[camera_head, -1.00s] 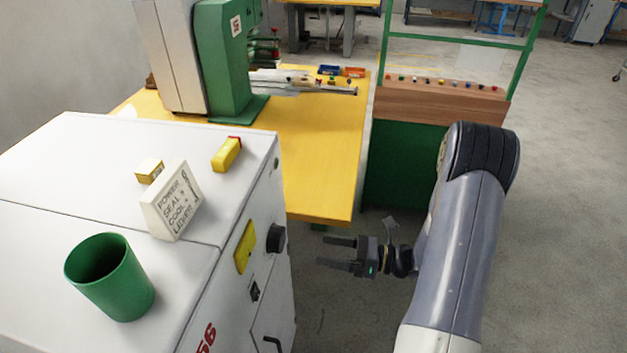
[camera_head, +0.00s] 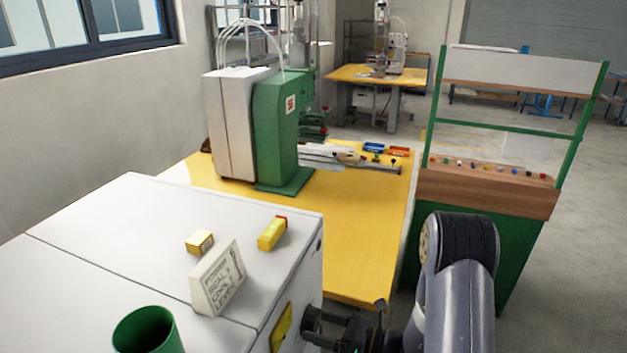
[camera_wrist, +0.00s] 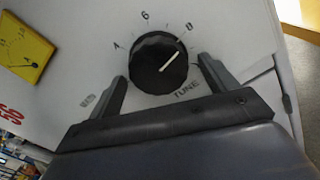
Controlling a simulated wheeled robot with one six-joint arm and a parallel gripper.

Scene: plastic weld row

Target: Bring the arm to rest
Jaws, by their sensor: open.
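My gripper (camera_head: 314,329) is at the lower edge of the head view, beside the front face of the white cabinet (camera_head: 90,225). Its two fingers point left toward the black knob (camera_head: 311,317). In the wrist view, the fingers (camera_wrist: 162,70) are spread apart, one on each side of the knob (camera_wrist: 152,68), and nothing is held. The knob carries a white pointer line. I cannot tell how much depth lies between fingertips and knob. My arm rises at the lower right of the head view.
On the cabinet top are a green cup (camera_head: 148,332), a printed sign (camera_head: 217,278), a small yellow box (camera_head: 199,241) and a yellow block (camera_head: 272,234). A yellow table (camera_head: 360,245) with a green machine (camera_head: 276,130) stands behind. A green-framed stand (camera_head: 490,190) is at right.

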